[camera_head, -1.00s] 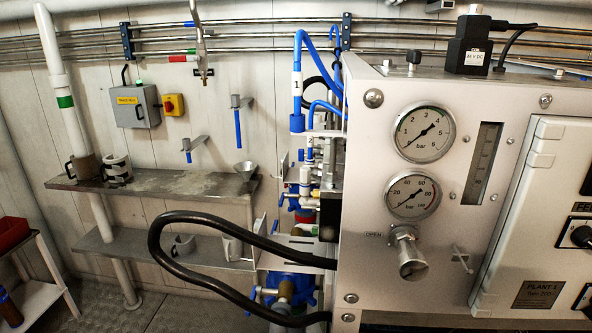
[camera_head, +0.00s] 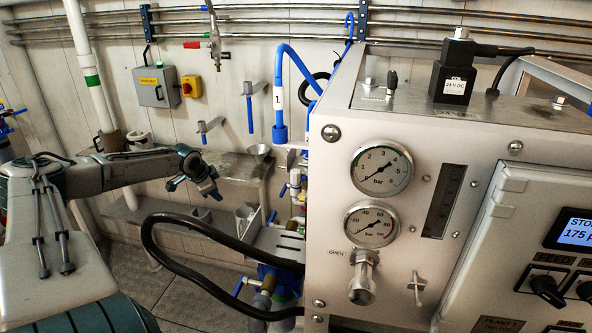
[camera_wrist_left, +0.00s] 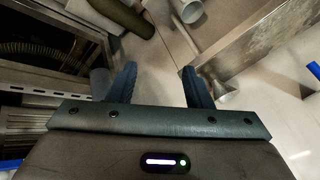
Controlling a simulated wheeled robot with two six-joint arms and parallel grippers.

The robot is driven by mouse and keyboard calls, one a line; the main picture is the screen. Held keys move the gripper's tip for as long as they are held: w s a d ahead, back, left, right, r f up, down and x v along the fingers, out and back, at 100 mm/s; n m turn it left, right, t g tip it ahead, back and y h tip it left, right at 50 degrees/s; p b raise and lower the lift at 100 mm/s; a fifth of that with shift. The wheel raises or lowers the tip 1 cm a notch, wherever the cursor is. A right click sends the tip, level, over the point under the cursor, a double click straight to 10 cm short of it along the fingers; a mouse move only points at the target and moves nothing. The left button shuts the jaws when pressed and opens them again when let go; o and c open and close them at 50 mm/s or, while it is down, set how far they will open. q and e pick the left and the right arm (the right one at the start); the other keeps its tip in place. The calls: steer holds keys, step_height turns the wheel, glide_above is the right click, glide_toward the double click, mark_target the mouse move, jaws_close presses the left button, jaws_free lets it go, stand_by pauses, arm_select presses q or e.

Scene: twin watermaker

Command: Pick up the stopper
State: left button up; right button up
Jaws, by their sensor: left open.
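No thing in view can be identified for certain as the stopper. My left gripper (camera_head: 208,188) reaches in from the left in front of the wall shelf, well left of the cabinet. In the left wrist view my gripper (camera_wrist_left: 159,76) has its two dark fingers apart with nothing between them. My right gripper is not in view.
A small funnel (camera_head: 258,150) sits at the shelf's right end. A thick black hose (camera_head: 150,240) loops out left of the cabinet. The wrist view shows a metal shelf edge (camera_wrist_left: 262,35), a green cylinder (camera_wrist_left: 122,14) and a white cup (camera_wrist_left: 187,9) beyond the fingers.

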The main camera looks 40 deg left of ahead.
arm_select(q)
steer(key=w+d+r+m+h+p, duration=0.1)
steer(key=w+d+r, duration=0.15)
steer(key=r, duration=0.35)
steer(key=w+d+r+m, duration=0.1)
steer(key=d+r, duration=0.2)
steer(key=r, duration=0.3)
step_height(320, 180, up, 20)
steer(key=m+g+h+p, duration=0.2)
steer(key=m+g+p, duration=0.3)
steer(key=m+g, duration=0.1)
glide_above(294, 170)
steer(key=f, duration=0.1)
steer(key=f+p, duration=0.1)
steer(key=f, duration=0.3)
steer(key=shift+w, duration=0.25)
steer(key=shift+s+d+f+p, duration=0.1)
steer(key=shift+f+p, duration=0.1)
steer(key=shift+p, duration=0.25)
steer(key=f+p, duration=0.2)
steer(key=f, duration=0.2)
steer(key=shift+s, duration=0.2)
steer(key=shift+w+f, duration=0.1)
steer(key=shift+f, duration=0.2)
steer(key=shift+r, duration=0.1)
steer(key=c, duration=0.9)
jaws_close()
